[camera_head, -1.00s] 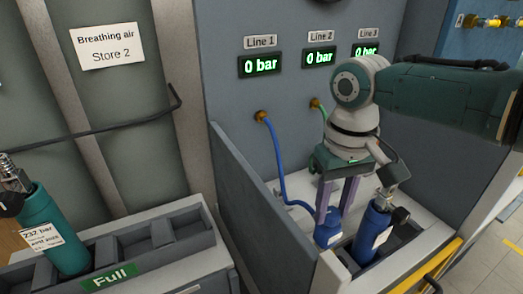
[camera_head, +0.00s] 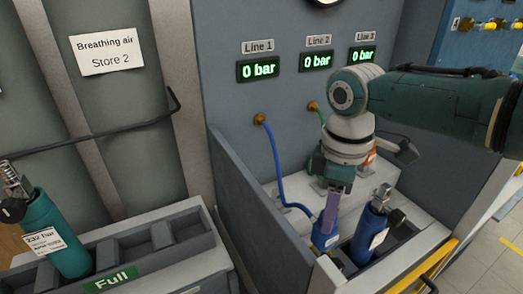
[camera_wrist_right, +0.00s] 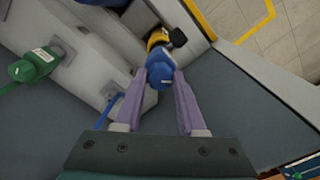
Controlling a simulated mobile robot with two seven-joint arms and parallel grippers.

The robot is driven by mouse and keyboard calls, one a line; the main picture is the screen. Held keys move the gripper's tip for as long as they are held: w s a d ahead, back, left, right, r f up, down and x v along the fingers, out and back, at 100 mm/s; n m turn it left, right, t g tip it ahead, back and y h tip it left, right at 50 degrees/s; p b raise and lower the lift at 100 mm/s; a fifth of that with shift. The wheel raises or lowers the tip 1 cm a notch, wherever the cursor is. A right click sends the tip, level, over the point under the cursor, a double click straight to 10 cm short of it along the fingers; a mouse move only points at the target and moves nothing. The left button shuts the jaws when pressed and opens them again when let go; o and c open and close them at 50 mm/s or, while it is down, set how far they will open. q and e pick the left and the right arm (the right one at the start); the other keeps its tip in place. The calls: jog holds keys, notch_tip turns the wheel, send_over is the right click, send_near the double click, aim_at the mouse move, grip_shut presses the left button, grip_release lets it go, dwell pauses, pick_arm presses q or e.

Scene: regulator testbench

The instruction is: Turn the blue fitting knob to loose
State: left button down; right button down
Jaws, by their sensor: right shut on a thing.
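The blue fitting knob (camera_head: 325,241) sits at the end of the blue Line 1 hose (camera_head: 277,165), low at the front of the bench. My right gripper (camera_head: 329,226) reaches down onto it from above, and its fingers show nearly edge-on in the head view. In the right wrist view the blue knob (camera_wrist_right: 160,73) sits between the tips of the two purple fingers (camera_wrist_right: 160,86), which are shut on it. The knob's underside is hidden. My left gripper is not in view.
A blue cylinder (camera_head: 369,236) with a black valve knob stands in a rack just right of the fitting. A green fitting (camera_wrist_right: 33,65) lies left in the wrist view. A grey side panel (camera_head: 262,215) stands at left. The Line 1 display (camera_head: 261,67) reads 0 bar.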

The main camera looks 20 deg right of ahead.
jog(key=n, duration=0.4)
jog(key=shift+n, duration=0.3)
jog(key=n, duration=0.4)
jog(key=shift+n+b, duration=0.35)
jog(key=shift+n, duration=0.05)
jog(key=shift+c, duration=2.4)
grip_release()
notch_tip(320, 180, up, 10)
jog(key=shift+p, duration=0.4)
